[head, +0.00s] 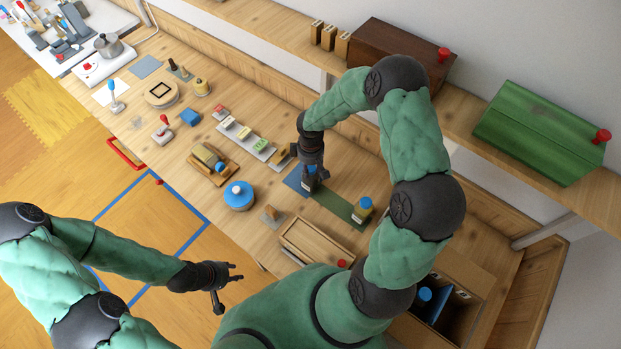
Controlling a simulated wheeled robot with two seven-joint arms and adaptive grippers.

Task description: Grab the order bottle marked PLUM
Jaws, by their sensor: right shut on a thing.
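My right gripper (311,168) points down over the dark blue end of a mat (293,180). It is shut on a small bottle (309,184), which is mostly hidden by the fingers. The labels are too small to read, so I cannot tell which bottle is marked PLUM. My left gripper (232,284) is open and empty, low in the picture, away from the bottles.
A round blue-lidded jar (239,195) and a wooden tray (307,240) stand near the table's front edge. A row of small blocks (244,133) lies left of my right gripper. A green box (541,130) and a brown box (401,50) sit on the shelf.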

